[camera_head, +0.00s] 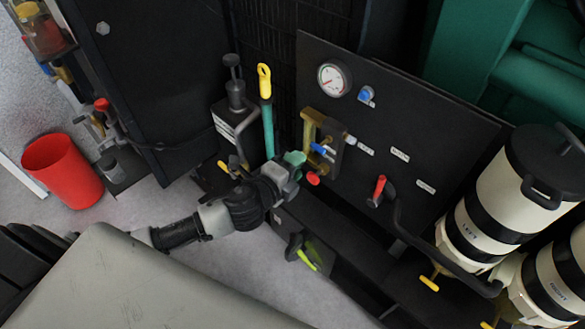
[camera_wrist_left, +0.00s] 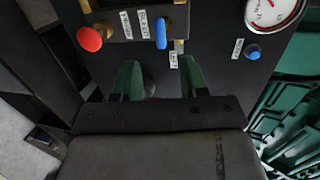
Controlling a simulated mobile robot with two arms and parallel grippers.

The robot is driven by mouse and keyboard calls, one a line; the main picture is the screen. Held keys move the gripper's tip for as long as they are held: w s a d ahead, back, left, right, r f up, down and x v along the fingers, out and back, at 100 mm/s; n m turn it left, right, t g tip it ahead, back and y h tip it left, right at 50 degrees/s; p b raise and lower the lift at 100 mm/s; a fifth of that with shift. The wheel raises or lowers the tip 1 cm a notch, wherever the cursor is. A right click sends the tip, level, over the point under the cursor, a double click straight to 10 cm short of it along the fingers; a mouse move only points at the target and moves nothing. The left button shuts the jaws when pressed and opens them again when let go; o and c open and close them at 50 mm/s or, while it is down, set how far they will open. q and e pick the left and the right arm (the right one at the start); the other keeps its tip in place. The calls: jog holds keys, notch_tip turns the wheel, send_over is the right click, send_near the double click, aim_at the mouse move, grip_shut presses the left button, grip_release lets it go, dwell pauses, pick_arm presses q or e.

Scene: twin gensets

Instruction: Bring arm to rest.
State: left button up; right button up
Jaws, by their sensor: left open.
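My left arm comes in from the lower left in the head view. Its gripper (camera_head: 295,160) is close in front of the black panel (camera_head: 420,125), just below the brass valve block (camera_head: 309,125). In the left wrist view the two green fingers of the left gripper (camera_wrist_left: 161,82) stand apart with nothing held between them. Above them are a blue lever (camera_wrist_left: 161,31) and a red knob (camera_wrist_left: 89,39). Whether the fingers touch the panel cannot be told. My right gripper is not in view.
A gauge (camera_head: 332,79) and a blue knob (camera_head: 367,95) sit on the panel. A red-handled lever (camera_head: 379,188) and white canisters (camera_head: 490,205) stand to the right. A yellow-topped green handle (camera_head: 266,110) rises behind the arm. A red bucket (camera_head: 62,170) stands on the floor at left.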

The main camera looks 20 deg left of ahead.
pick_arm(q)
jog(key=shift+s+a+r, duration=0.1)
jog(key=shift+s, duration=0.3)
